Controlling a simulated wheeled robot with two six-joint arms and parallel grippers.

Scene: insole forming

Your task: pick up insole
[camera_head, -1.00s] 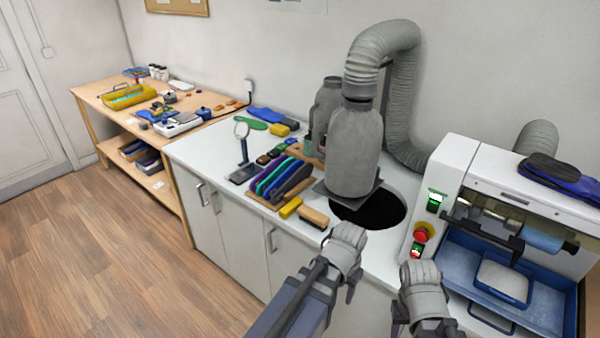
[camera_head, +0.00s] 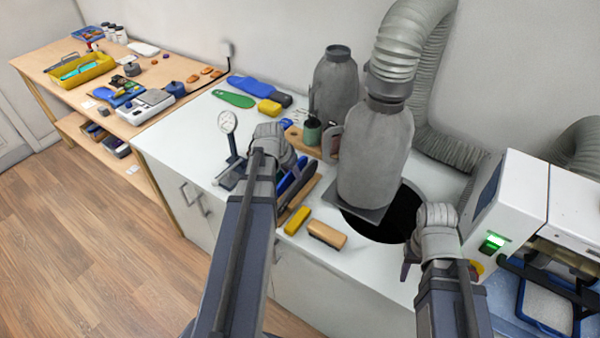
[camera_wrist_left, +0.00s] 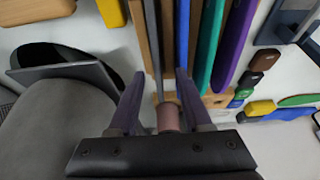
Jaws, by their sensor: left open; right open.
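A wooden rack (camera_wrist_left: 196,35) holds upright insoles: a blue insole (camera_wrist_left: 183,32), a teal insole (camera_wrist_left: 209,45) and a purple insole (camera_wrist_left: 234,45) show in the left wrist view. In the head view my left gripper (camera_head: 288,165) hides most of the rack. My left gripper (camera_wrist_left: 160,88) is open, its fingers pointing at the rack's left part. Whether they touch an insole cannot be told. My right gripper (camera_head: 410,262) is open and empty in front of the round dark hole in the counter.
A grey dust collector (camera_head: 375,150) stands right of the rack. A dial gauge (camera_head: 230,140) stands at its left. A yellow block (camera_head: 297,221) and a wooden brush (camera_head: 327,235) lie in front. A green insole (camera_head: 233,99) lies at the back. A white machine (camera_head: 510,200) is at the right.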

